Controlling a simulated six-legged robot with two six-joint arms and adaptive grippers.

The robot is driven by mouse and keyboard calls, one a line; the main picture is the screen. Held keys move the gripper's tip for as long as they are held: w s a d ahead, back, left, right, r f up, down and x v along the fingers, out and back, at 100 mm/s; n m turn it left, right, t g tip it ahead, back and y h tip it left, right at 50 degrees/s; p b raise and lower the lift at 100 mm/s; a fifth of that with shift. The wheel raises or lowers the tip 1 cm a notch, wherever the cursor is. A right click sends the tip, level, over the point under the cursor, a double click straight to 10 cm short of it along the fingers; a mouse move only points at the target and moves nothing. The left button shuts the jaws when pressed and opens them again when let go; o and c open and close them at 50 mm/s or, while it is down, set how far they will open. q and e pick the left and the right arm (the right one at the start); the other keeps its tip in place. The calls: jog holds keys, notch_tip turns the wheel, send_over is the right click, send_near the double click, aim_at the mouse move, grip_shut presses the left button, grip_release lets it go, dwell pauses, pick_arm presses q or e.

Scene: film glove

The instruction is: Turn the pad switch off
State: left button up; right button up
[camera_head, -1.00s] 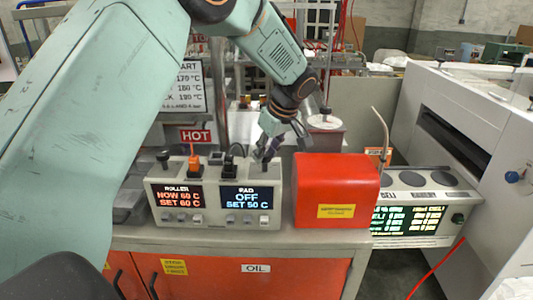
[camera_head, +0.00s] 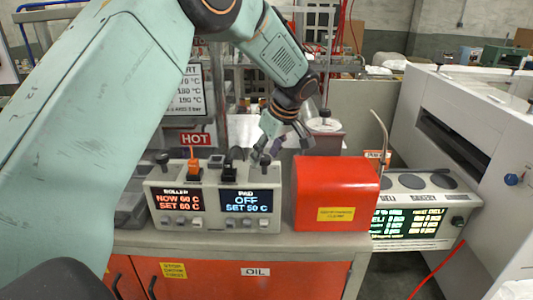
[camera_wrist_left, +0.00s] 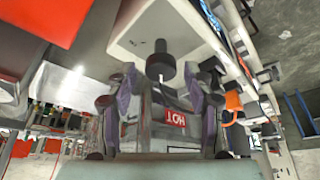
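The grey control box (camera_head: 217,222) stands on the oil cabinet, with a ROLLER display on the left and a PAD display (camera_head: 247,201) on the right. The PAD display reads OFF and SET 50 C. The pad switch (camera_head: 265,159) is a small black knob on the box's top right. My left gripper (camera_head: 280,148) is just above and behind it, fingers spread. In the left wrist view, a black knob (camera_wrist_left: 160,64) shows beyond and between the open fingertips (camera_wrist_left: 160,80), held by neither. My right gripper is not in view.
A red box (camera_head: 337,180) stands close to the right of the control box. Another black knob (camera_head: 162,158), an orange plug (camera_head: 194,168) and a black plug (camera_head: 232,155) stand on the control box's top. A panel with round plates (camera_head: 411,181) is farther right.

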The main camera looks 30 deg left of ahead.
pick_arm(q)
jog(key=v, duration=1.2)
jog(key=shift+s, duration=0.1)
jog(key=shift+f, duration=0.1)
jog(key=s+d+f+m+h, duration=0.1)
jog(key=s+d+f+m, duration=0.2)
jog(key=f, duration=0.7)
jog(key=s+d+f+m+h, duration=0.2)
jog(key=s+f, duration=0.3)
jog(key=f, duration=0.6)
jog(key=s+d+f+m+h, duration=0.1)
jog(key=s+d+f+m, duration=0.2)
jog(key=f, duration=0.7)
jog(key=s+f+m+g, duration=0.1)
jog(key=s+f+m, duration=0.35)
jog(key=s, duration=0.95)
jog(key=s+f+m, duration=0.3)
jog(key=s+f, duration=0.3)
jog(key=s, duration=0.9)
notch_tip(320, 180, down, 10)
jog(key=b, duration=1)
jog(key=shift+w+d+b, duration=0.3)
jog(key=shift+w+b, duration=0.1)
